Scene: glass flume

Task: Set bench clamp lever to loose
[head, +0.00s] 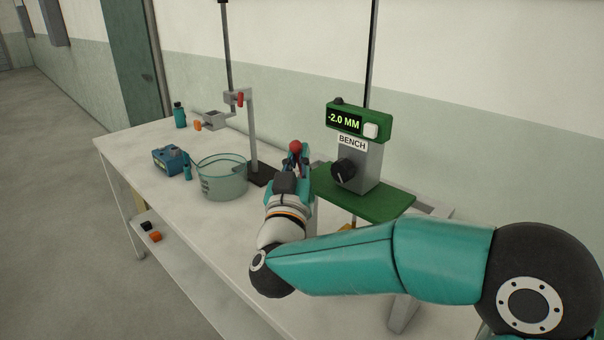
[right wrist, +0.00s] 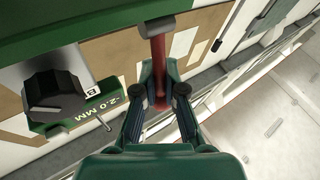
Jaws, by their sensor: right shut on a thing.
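The bench unit has a green base plate (head: 362,196), a grey post with a black knob (head: 343,171), and a label reading BENCH. Its green display (head: 345,122) reads -2.0 MM. A red lever with a round red end (head: 295,146) stands at the left edge of the green plate. It also shows in the right wrist view (right wrist: 158,55), running down from the green plate between my fingers. My right gripper (head: 297,160) is shut on this red lever. The lever's pivot and any loose or tight marks cannot be made out. My left gripper is not in view.
A clear beaker (head: 221,180) stands left of my right gripper, near a stand with a red-handled clamp (head: 240,99). A blue box (head: 170,160) and a teal bottle (head: 180,115) are farther left. The white bench top (head: 215,240) is clear in front.

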